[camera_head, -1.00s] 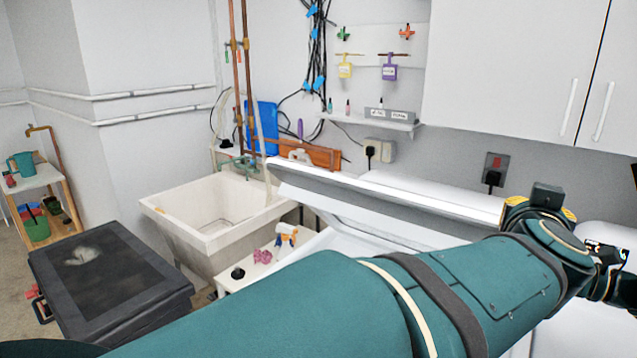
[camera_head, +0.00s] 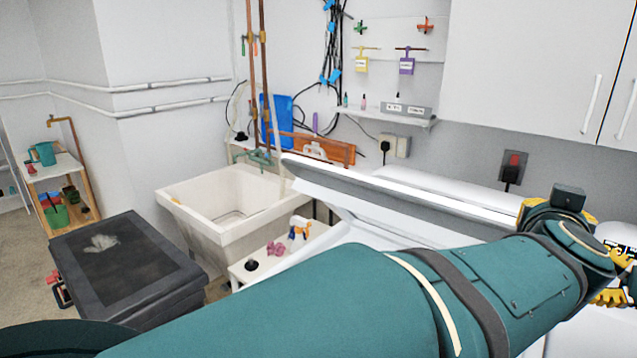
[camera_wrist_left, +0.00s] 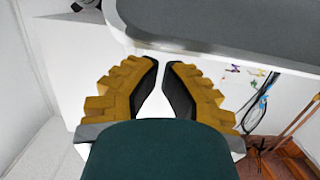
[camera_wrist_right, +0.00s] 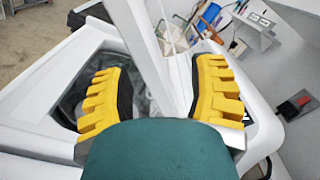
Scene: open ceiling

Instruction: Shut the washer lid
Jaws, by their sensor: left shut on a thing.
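The washer lid (camera_head: 400,192) stands partly raised and tilted in the head view, its long white edge sloping down to the right. My left arm crosses in front of the washer and hides much of its body. In the left wrist view, my left gripper (camera_wrist_left: 164,66) has its fingers drawn close at a white rim of a grey panel, apparently the lid (camera_wrist_left: 215,25). The grip itself is hard to see. In the right wrist view, my right gripper (camera_wrist_right: 160,72) is spread wide, with a white panel edge between its fingers and the washer's dark opening (camera_wrist_right: 72,95) by the left finger.
A white sink (camera_head: 225,222) stands left of the washer. A small white stand (camera_head: 248,270) with a spray bottle (camera_head: 299,228) is in front of it. A dark lidded box (camera_head: 125,265) sits on the floor at left. Wall cupboards (camera_head: 530,60) overhang the right.

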